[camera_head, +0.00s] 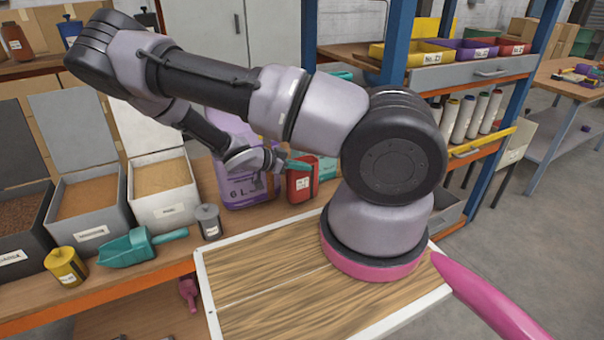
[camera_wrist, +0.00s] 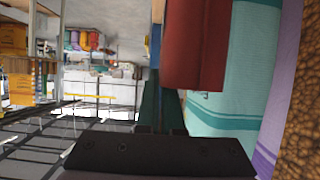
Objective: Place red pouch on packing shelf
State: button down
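The red pouch (camera_head: 301,187) has a white label and stands upright among the goods at the back of the wooden counter, right of a large purple bag. My gripper (camera_head: 298,164) reaches it from the left, its green fingers overlapping the pouch's upper part. In the wrist view the red pouch (camera_wrist: 198,45) fills the top centre. My dark green fingers (camera_wrist: 161,105) lie close together, with the pouch just beyond and right of them. The right fingertip is hidden, and a grip on the pouch is not clear. The packing shelf cannot be identified for sure.
A teal pouch (camera_head: 327,168) stands close behind the red one. The purple bag (camera_head: 232,185) is to the left. Open grain bins (camera_head: 163,190), a teal scoop (camera_head: 130,250) and a grey canister (camera_head: 208,222) stand further left. A blue-posted rack (camera_head: 397,45) with labelled bins is at right.

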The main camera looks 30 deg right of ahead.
aim_at(302, 180)
notch_tip(302, 180, down, 2)
jog(key=shift+f, duration=0.25)
jog(key=c, duration=1.1)
grip_release()
jog(key=shift+f, duration=0.1)
jog(key=shift+o, duration=0.2)
